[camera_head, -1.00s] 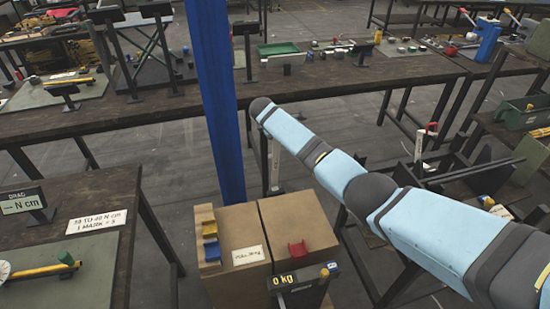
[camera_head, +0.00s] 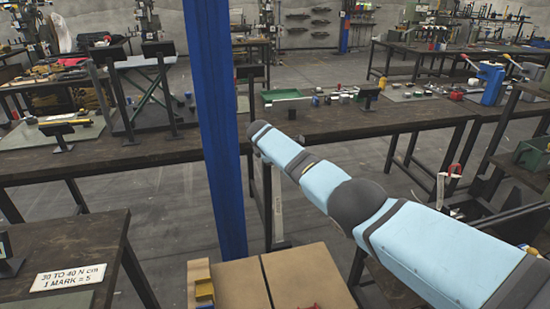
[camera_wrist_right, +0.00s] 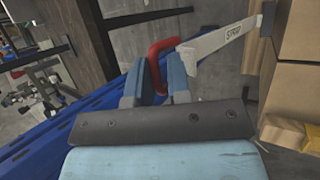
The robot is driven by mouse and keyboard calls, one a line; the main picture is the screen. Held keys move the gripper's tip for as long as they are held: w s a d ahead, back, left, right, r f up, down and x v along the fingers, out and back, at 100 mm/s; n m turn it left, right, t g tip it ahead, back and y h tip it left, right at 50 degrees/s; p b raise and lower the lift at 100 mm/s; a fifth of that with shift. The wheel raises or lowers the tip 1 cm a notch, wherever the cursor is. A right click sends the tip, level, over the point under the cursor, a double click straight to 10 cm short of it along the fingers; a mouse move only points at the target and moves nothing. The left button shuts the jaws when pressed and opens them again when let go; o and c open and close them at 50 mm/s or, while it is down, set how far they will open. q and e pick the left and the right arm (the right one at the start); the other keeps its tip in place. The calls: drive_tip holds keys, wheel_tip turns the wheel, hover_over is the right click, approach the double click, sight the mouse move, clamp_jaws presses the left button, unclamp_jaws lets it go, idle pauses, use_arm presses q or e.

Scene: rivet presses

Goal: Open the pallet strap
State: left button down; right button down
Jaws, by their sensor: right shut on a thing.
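In the right wrist view, my right gripper (camera_wrist_right: 153,82) is shut on a red loop handle (camera_wrist_right: 156,52), with a blue finger on each side of it. The pallet strap (camera_wrist_right: 225,38), a pale band marked STRAP, runs from beside the handle to the upper right, toward the cardboard boxes (camera_wrist_right: 290,88). In the head view, my right arm reaches in from the lower right; its gripper is hidden. A pale upright strip (camera_head: 278,205) shows below the arm, perhaps the strap. The box tops (camera_head: 300,275) show at the bottom edge. My left gripper is not in view.
A blue post (camera_head: 218,140) stands left of my right arm. Workbenches (camera_head: 340,122) with tools lie beyond it. A bench with a printed card (camera_head: 70,276) is at lower left.

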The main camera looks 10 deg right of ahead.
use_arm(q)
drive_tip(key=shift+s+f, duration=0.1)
use_arm(e)
drive_tip(key=shift+s+a+f, duration=0.1)
drive_tip(key=shift+a+f, duration=0.1)
drive_tip(key=shift+f, duration=0.05)
drive_tip(key=c, duration=1.2)
unclamp_jaws()
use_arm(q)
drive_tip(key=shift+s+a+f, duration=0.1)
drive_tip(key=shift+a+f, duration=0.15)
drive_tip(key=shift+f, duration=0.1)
